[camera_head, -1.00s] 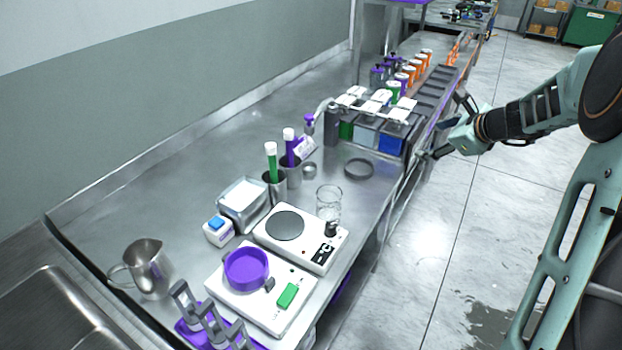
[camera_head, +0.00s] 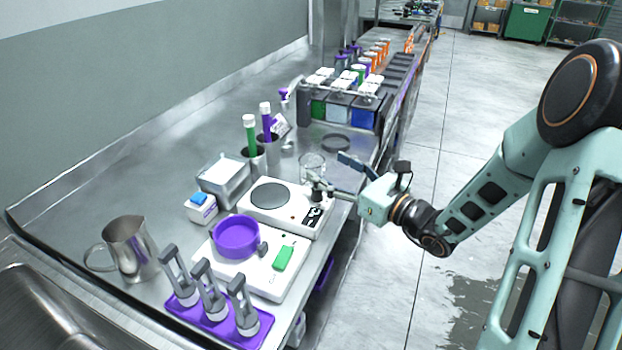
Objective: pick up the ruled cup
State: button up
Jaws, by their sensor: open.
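A clear glass cup (camera_head: 311,161), the likely ruled cup, stands on the steel bench behind the white hot plate; any ruled marks are too small to make out. My gripper (camera_head: 328,170) is open and empty, reaching in from the right over the bench edge. One finger lies in front of the cup's lower part and hides some of it. The other finger is to the right of the cup. I cannot tell whether either finger touches the glass.
The hot plate (camera_head: 299,221) with its grey disc is just in front of the cup. Metal holders with green (camera_head: 250,135) and purple (camera_head: 267,122) tubes stand left of it. A dark ring (camera_head: 335,143) and a rack of dye tanks (camera_head: 362,119) are behind.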

aim_at(312, 160)
jog(key=x, duration=0.5)
jog(key=shift+a+f, duration=0.25)
jog(key=shift+a, duration=0.25)
jog(key=c, duration=1.4)
jog(key=shift+r, duration=0.15)
